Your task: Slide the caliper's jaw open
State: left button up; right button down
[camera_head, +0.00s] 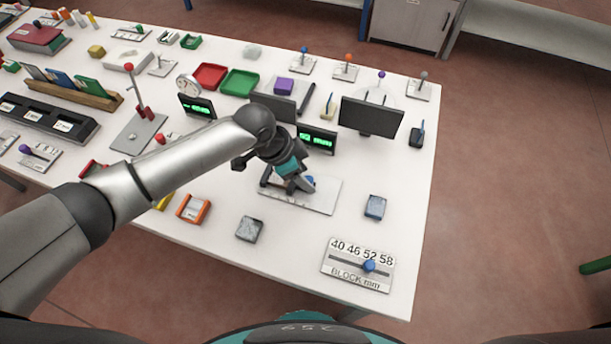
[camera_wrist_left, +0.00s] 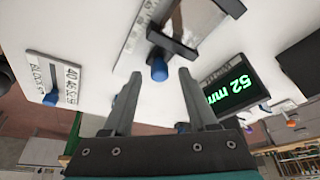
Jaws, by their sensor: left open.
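The caliper is a pale plate (camera_head: 322,196) with a dark bar and a blue knob, near the front right of the white table. In the left wrist view its plate (camera_wrist_left: 138,42) is at the top, with a black jaw (camera_wrist_left: 172,43) and the blue knob (camera_wrist_left: 159,70) on it. My left gripper (camera_head: 303,186) is over the caliper, and its arm hides part of it. In the wrist view the gripper (camera_wrist_left: 160,76) is open, its fingers apart on either side of the knob's line. Contact cannot be told. My right gripper is not in view.
A display (camera_wrist_left: 232,87) reads 52 mm; it stands behind the caliper (camera_head: 317,139). A BLOCK mm scale plate (camera_head: 345,279) with a blue slider (camera_head: 369,265) is at the front right. Grey blocks (camera_head: 249,229) (camera_head: 375,207) lie nearby. A dark monitor (camera_head: 371,118) stands behind.

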pick_arm(q)
jog(key=shift+d+f, duration=0.2)
jog(key=shift+f, duration=0.25)
grip_shut()
dwell(0.3)
dwell(0.9)
